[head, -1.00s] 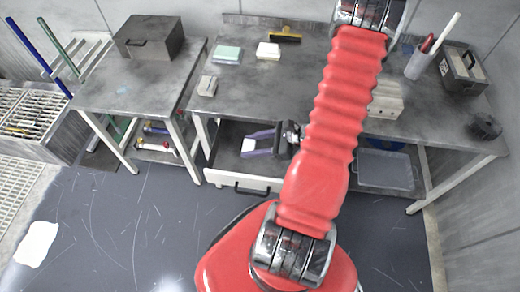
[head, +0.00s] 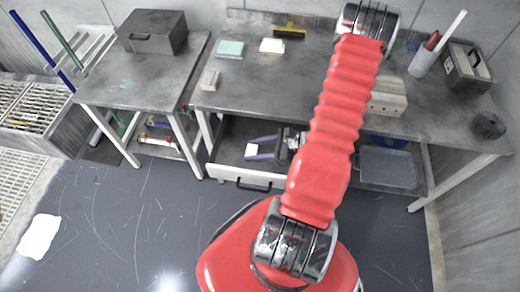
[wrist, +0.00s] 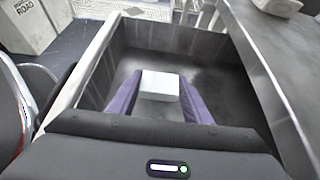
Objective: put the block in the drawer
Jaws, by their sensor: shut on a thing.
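The open drawer (head: 228,171) sits under the long workbench, with its white front and dark handle toward me. In the wrist view its dark walls (wrist: 228,62) surround the fingers. My gripper (head: 252,150) is over or inside the drawer and shut on a white block (head: 251,151). The wrist view shows the block (wrist: 160,86) between the two purple fingers, with bare dark drawer floor beyond it. I cannot tell whether the block touches the floor. My own red arm hides the drawer's right side in the head view.
The workbench (head: 290,85) carries a small grey block (head: 209,81), sponge-like pads (head: 230,49), a yellow-handled tool (head: 289,31) and a cup (head: 422,62). A grey tray (head: 387,167) lies on the shelf at right. The floor before the drawer is clear.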

